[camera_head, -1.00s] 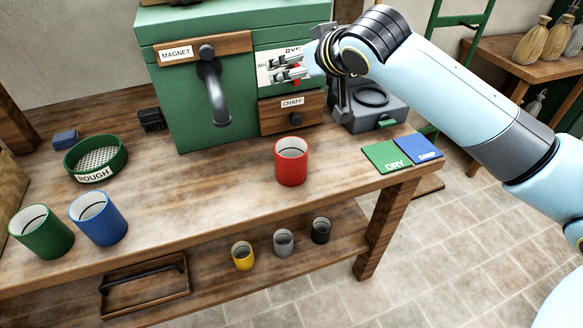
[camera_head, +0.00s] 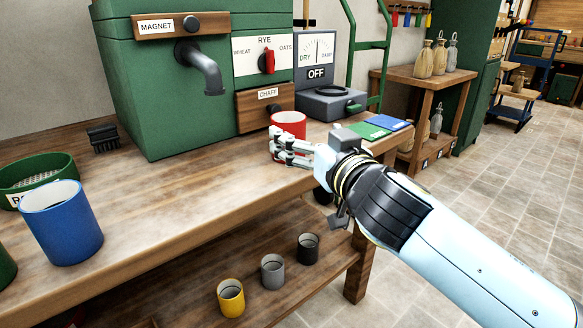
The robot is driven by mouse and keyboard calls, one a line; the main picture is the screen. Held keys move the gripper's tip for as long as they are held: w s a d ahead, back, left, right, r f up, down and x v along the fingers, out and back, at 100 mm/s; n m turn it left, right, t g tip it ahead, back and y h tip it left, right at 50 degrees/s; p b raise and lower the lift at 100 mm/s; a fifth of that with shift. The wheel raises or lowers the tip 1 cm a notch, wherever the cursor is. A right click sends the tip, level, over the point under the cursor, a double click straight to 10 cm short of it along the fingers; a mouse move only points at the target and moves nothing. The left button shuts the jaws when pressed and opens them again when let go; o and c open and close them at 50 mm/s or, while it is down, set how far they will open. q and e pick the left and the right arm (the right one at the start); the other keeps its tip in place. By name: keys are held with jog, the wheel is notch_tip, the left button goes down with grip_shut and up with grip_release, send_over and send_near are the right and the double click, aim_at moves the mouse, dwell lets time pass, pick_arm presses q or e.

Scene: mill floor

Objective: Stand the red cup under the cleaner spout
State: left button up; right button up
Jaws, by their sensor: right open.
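The red cup (camera_head: 289,119) stands upright on the bench, to the right of the green cleaner (camera_head: 165,110). The grey cleaner spout (camera_head: 208,72) curves down from the cleaner's front, to the left of the cup; the bench under it is bare. My right gripper (camera_head: 284,148) is open, its fingers pointing left across the lower front of the cup and hiding part of it. I cannot tell whether the fingers touch the cup or are only in front of it. My left gripper is not in view.
A blue cup (camera_head: 62,228) and a green sieve (camera_head: 28,178) stand at the left. The chaff drawer (camera_head: 265,107) and a grey meter reading OFF (camera_head: 318,85) are behind the cup. Green (camera_head: 361,130) and blue (camera_head: 382,123) cards lie right. Small cups stand on the lower shelf.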

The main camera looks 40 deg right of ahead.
aim_at(293, 125)
jog(key=x, duration=0.4)
jog(key=shift+w+d+f+p, duration=0.1)
jog(key=shift+w+f+p, duration=0.1)
jog(key=shift+w+p, duration=0.15)
jog(key=x, duration=0.4)
jog(key=f+x, duration=0.1)
jog(key=x, duration=0.1)
jog(key=shift+d, duration=0.3)
jog(key=shift+s, duration=0.1)
jog(key=shift+r, duration=0.1)
jog(key=c, duration=1.8)
